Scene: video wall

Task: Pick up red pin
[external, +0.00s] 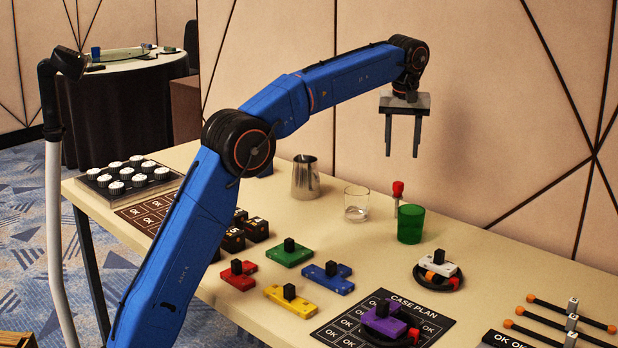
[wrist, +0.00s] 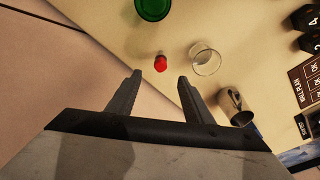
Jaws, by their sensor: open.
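The red pin (external: 398,188) stands upright near the table's back edge, between a clear glass and a green cup. In the wrist view the red pin (wrist: 160,63) shows from above, ahead of the fingers and roughly between their lines. My gripper (external: 403,150) is open and empty, pointing down and raised above the table, over the area of the pin. In the wrist view its two fingers (wrist: 160,78) are spread wide, and nothing is between them.
The green cup (external: 410,224) and clear glass (external: 356,203) stand close to the pin on either side. A metal pitcher (external: 305,177) stands further left. Coloured blocks with black knobs, such as the green one (external: 289,253), lie toward the front. The wall is close behind.

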